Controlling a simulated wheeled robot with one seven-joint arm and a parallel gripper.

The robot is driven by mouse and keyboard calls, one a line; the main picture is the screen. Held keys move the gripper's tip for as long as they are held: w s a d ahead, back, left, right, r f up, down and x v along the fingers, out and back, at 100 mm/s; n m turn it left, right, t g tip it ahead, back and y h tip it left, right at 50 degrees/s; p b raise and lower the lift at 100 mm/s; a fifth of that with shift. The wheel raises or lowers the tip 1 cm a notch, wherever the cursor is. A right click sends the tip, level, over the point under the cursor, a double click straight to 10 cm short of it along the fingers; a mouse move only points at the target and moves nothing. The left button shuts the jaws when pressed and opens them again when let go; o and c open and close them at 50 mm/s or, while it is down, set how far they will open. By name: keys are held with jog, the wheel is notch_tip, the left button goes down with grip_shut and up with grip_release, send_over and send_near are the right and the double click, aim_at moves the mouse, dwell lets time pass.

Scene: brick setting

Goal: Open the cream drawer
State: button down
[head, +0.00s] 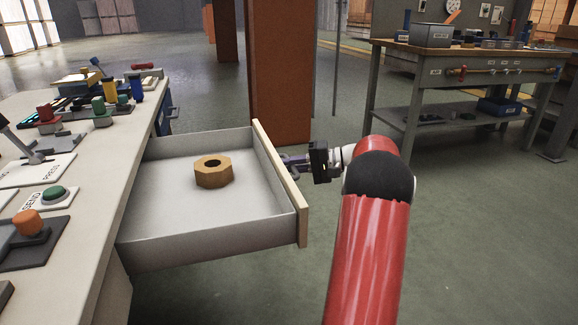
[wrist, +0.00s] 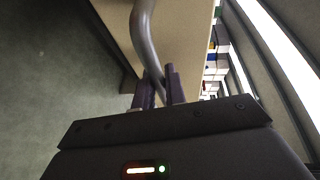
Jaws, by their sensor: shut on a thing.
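The cream drawer (head: 279,175) stands well out from the workbench in the head view, with its front panel facing right. A brass-coloured hex nut (head: 213,173) lies inside on the drawer floor. My gripper (head: 291,162) is at the outer face of the front panel, partly hidden behind the panel's edge. In the wrist view my gripper (wrist: 160,90) is shut on the drawer's grey curved handle (wrist: 146,38), which passes between the fingers. The cream front panel (wrist: 185,40) shows behind the handle.
The workbench top (head: 88,180) at left carries several knobs, buttons and a lever. An orange pillar (head: 280,70) stands behind the drawer. A second workbench (head: 460,60) is at back right. The green floor (head: 480,230) at right is clear.

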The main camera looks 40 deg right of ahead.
jog(key=c, duration=1.5)
grip_release()
jog(key=shift+o, duration=0.2)
jog(key=v, duration=0.7)
jog(key=shift+s+d, duration=0.25)
jog(key=shift+d, duration=0.05)
